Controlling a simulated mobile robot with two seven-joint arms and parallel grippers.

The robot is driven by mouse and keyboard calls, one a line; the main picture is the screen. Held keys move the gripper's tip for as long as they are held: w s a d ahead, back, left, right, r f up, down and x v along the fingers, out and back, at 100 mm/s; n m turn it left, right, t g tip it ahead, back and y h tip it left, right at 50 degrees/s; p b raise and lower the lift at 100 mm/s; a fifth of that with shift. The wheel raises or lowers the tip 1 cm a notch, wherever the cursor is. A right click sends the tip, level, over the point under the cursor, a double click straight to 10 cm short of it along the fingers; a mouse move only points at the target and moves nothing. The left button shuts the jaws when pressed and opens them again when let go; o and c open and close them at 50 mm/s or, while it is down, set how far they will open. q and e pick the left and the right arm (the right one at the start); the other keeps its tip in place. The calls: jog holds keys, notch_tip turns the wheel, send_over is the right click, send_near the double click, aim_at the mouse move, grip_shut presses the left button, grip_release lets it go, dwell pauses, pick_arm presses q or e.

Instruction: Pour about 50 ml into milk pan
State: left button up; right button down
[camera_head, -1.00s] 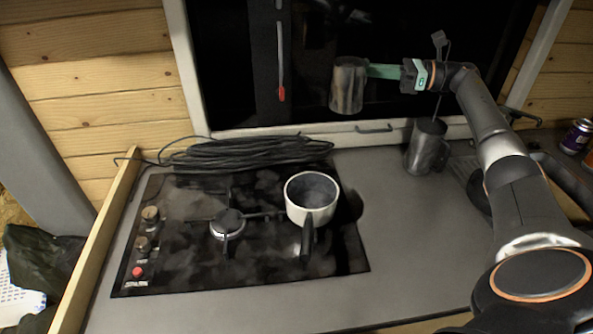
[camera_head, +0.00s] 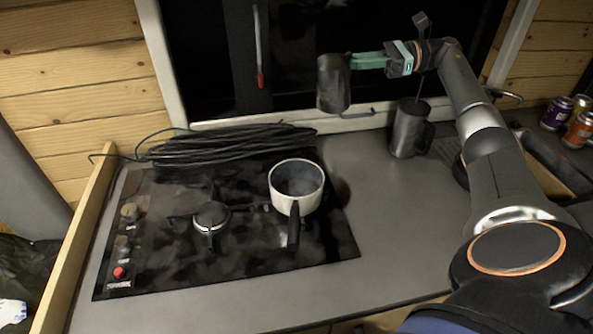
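The milk pan (camera_head: 297,186) is a small white pan with a dark handle, standing on the right part of the black hob. Its inside looks dark grey; I cannot make out any liquid in it. My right gripper (camera_head: 368,61) comes in from the right and is shut on a dark metal jug (camera_head: 333,84). The jug is held in the air behind and above the pan, a little to its right, and looks about upright. What is in the jug is hidden. My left gripper is not in view.
A second grey metal jug (camera_head: 408,129) with a handle stands on the counter right of the hob (camera_head: 172,242). A coiled black cable (camera_head: 228,147) lies behind the hob. Cans (camera_head: 557,113) stand at the far right. The counter in front of the second jug is clear.

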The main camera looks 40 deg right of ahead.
aim_at(321, 101)
notch_tip(321, 101, down, 13)
jog(key=a+n+g+h+b, duration=0.1)
jog(key=a+n+b, duration=0.1)
jog(key=b, duration=0.5)
jog(key=a+r+n+h+p, duration=0.1)
jog(key=r+p, duration=0.1)
jog(key=a+r+n+h+p, duration=0.1)
jog(key=a+r+p, duration=0.1)
jog(key=p, duration=0.1)
jog(key=s+a+r+n+g+h+p, duration=0.1)
jog(key=r+h+p, duration=0.1)
jog(key=p, duration=0.1)
jog(key=shift+s+a+r, duration=0.1)
jog(key=shift+a+r, duration=0.05)
jog(key=shift+r, duration=0.05)
jog(key=shift+s+a+r+n+h+p, duration=0.1)
jog(key=shift+a+r+n+h+p, duration=0.25)
jog(key=shift+p, duration=0.4)
jog(key=shift+a+r+n+h+p, duration=0.15)
jog(key=shift+r+n+h+p, duration=0.2)
jog(key=shift+p, duration=0.35)
jog(key=shift+a+r, duration=0.1)
jog(key=shift+r, duration=0.05)
jog(key=shift+s+a+r+h+p, duration=0.1)
jog(key=shift+a+r+h+p, duration=0.1)
jog(key=shift+h+p, duration=0.15)
